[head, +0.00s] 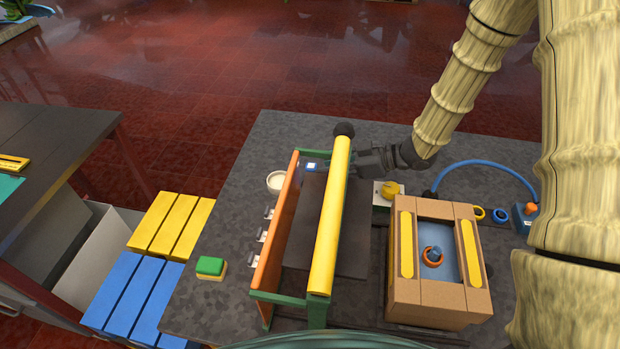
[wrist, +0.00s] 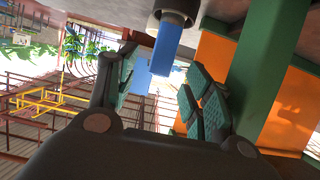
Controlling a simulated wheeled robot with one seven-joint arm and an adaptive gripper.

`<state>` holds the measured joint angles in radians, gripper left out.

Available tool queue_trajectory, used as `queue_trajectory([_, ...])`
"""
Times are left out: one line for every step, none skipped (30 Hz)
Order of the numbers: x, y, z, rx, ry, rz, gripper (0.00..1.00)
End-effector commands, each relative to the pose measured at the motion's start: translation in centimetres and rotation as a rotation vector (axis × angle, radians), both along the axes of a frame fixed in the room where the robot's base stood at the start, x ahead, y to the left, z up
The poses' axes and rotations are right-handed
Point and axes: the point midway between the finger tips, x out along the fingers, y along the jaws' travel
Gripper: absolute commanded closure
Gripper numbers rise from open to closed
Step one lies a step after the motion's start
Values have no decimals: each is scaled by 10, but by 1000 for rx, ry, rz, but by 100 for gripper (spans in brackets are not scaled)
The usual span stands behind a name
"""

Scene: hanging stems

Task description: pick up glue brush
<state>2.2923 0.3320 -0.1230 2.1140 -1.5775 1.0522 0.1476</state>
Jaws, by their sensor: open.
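A blue bar-like piece (wrist: 168,48) with a dark, pale-ended round collar shows at the top of the wrist view. It looks like the glue brush, but I cannot be sure. My gripper (wrist: 160,78) is open, with its two teal padded fingers apart; the blue piece is in line with the gap between them, and I cannot tell how deep it reaches. In the head view my gripper (head: 362,163) points left at the far end of the yellow bar (head: 331,215), which partly hides it. A small blue-and-white patch (head: 311,166) shows just left of that bar.
An orange panel (head: 277,235) and green frame (head: 317,311) stand close to my gripper. A white cup (head: 276,181), a green-yellow sponge-like block (head: 210,267) and a cardboard-coloured box (head: 440,309) are on the grey table (head: 235,220). The table's left part is mostly clear.

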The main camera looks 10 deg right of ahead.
Motion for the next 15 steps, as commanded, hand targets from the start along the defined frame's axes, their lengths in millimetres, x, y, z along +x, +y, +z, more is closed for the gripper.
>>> queue_trajectory([1,2,0,0,0,1,49])
queue_trajectory([1,4,-1,0,2,1,49])
queue_trajectory([3,7,-2,1,2,1,49])
queue_trajectory([4,10,-3,1,3,2,49])
queue_trajectory([5,13,-3,1,3,2,49])
queue_trajectory([6,17,-5,1,4,2,49])
queue_trajectory([8,20,-7,-1,4,3,49])
queue_trajectory([9,23,-8,0,3,3,49])
queue_trajectory([11,27,-10,1,2,2,49])
queue_trajectory([12,30,-12,0,2,2,49])
queue_trajectory([14,33,-13,0,2,2,49])
queue_trajectory([15,36,-15,1,2,3,49])
queue_trajectory([16,39,-16,1,2,3,49])
queue_trajectory([17,41,-17,1,2,2,49])
queue_trajectory([18,42,-18,1,2,2,49])
